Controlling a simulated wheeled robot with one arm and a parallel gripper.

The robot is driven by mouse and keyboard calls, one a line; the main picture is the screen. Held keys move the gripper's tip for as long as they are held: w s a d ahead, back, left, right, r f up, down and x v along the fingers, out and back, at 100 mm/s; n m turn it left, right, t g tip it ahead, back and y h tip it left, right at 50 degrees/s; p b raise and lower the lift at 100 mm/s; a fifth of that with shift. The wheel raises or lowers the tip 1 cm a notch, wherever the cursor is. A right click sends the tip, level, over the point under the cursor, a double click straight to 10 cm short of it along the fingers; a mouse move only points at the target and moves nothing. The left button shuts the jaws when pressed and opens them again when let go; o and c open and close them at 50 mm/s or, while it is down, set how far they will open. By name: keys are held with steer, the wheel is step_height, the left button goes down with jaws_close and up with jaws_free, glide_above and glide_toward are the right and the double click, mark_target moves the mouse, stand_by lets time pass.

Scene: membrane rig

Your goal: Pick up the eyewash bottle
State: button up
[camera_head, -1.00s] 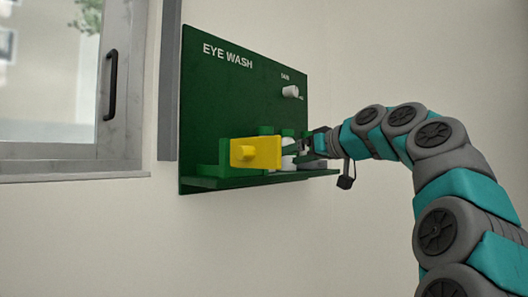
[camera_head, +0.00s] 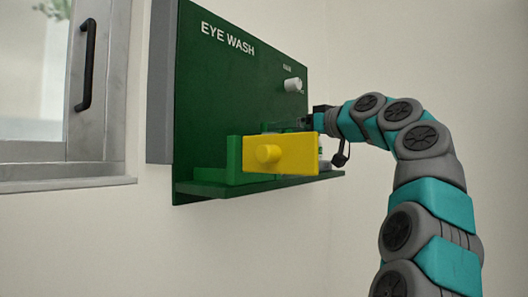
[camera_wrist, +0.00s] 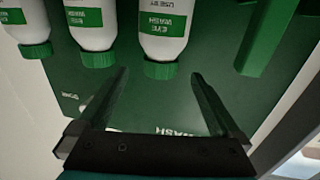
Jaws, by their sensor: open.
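Several white eyewash bottles with green caps and green labels show upside down in a row along the top of the wrist view. The eyewash bottle nearest my gripper (camera_wrist: 162,28) has its cap (camera_wrist: 160,70) just beyond and roughly between the two fingertips. My gripper (camera_wrist: 160,75) is open with nothing between its fingers. In the head view my gripper (camera_head: 300,125) is at the green board, above the shelf and behind the yellow panel. There the bottles are mostly hidden by the yellow panel (camera_head: 300,153), and only a sliver shows at its right.
The yellow panel has a round knob. A window with a black handle (camera_head: 87,65) is at the left. Wall right of the board is bare.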

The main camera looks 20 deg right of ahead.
mark_target(263, 130)
steer(key=p+x, duration=0.1)
steer(key=x, duration=0.6)
steer(key=shift+p, duration=0.4)
jaws_close()
stand_by(0.4)
